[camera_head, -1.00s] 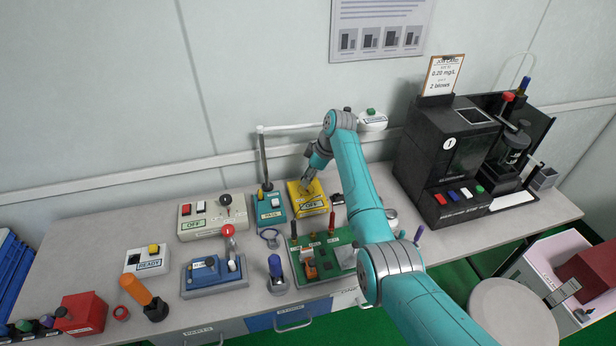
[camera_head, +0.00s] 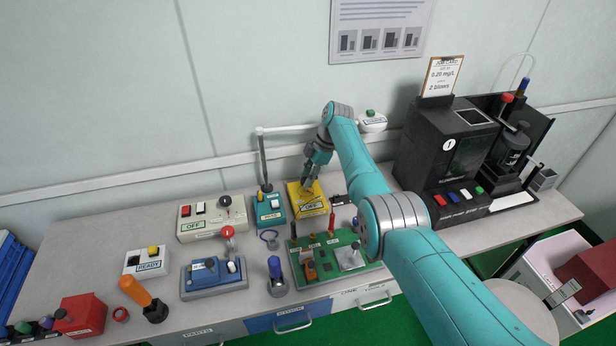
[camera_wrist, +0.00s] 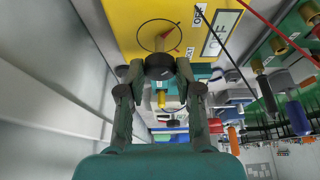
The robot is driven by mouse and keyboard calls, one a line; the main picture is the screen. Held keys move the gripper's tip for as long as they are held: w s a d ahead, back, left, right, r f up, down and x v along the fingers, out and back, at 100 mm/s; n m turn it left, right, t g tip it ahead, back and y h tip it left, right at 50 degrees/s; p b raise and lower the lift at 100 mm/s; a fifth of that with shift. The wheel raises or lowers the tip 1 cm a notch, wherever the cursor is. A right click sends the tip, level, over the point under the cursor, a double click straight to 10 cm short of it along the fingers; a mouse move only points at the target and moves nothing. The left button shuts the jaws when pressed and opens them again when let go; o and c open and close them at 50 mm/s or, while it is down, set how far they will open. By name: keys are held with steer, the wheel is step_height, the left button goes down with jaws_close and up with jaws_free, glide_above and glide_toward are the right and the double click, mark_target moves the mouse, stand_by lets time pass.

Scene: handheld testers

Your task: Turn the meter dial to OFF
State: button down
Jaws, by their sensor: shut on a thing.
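The yellow meter (camera_head: 318,209) sits near the back of the bench, with a label reading OFF on its front. In the wrist view its yellow face (camera_wrist: 128,28) fills the top, with a printed OFF label and leads running across it. My gripper (camera_head: 309,186) reaches down onto the meter from above. In the wrist view my fingertips (camera_wrist: 159,72) are shut on the black dial (camera_wrist: 158,66), one on each side. A red pointer mark shows just beyond the dial. Which label it points at I cannot tell.
A teal box (camera_head: 270,208) stands close on the meter's left, with a lamp post behind it. A green board (camera_head: 330,275) with upright probes lies in front. A black analyser (camera_head: 440,150) stands to the right. Bench space at the far left back is clear.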

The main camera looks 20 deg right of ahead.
steer(key=shift+f, duration=0.1)
steer(key=c, duration=0.8)
jaws_free()
steer(key=v, duration=1.2)
steer(key=shift+d, duration=0.1)
